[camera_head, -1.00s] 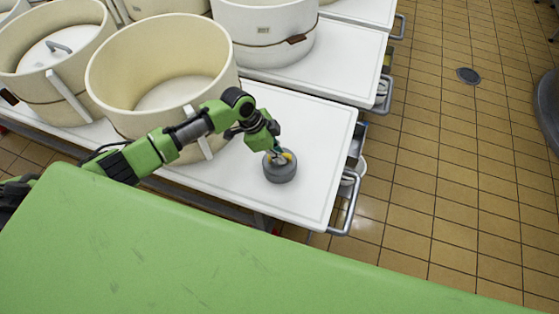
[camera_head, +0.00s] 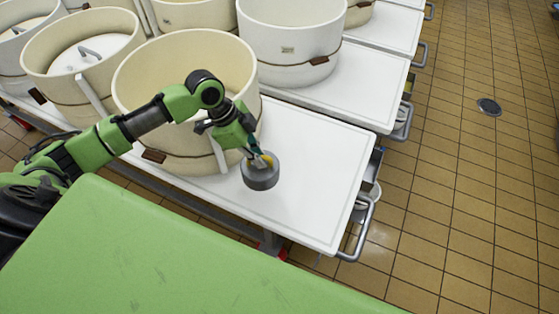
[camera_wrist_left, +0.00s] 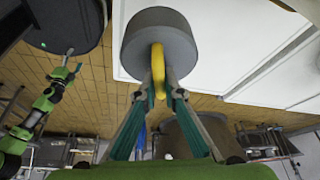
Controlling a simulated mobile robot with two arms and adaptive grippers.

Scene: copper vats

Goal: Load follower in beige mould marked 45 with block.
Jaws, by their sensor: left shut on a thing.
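A grey cylindrical block (camera_head: 260,176) with a yellow handle (camera_wrist_left: 158,70) shows in the head view above or on the white table (camera_head: 310,190); the gap below it is unclear. My left gripper (camera_head: 258,158) is shut on the handle; the wrist view shows its fingers (camera_wrist_left: 158,88) on either side. The nearest beige mould (camera_head: 160,135) stands just left of the block, apart from it. Its inside is partly hidden by my arm. No number is readable on any mould. My right gripper (camera_wrist_left: 72,62) shows small in the left wrist view; its opening is unclear.
Another beige mould (camera_head: 60,85) with a handled disc (camera_head: 95,55) inside stands to the left. A white mould (camera_head: 290,65) stands behind on another table. A green surface (camera_head: 180,260) fills the near side.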

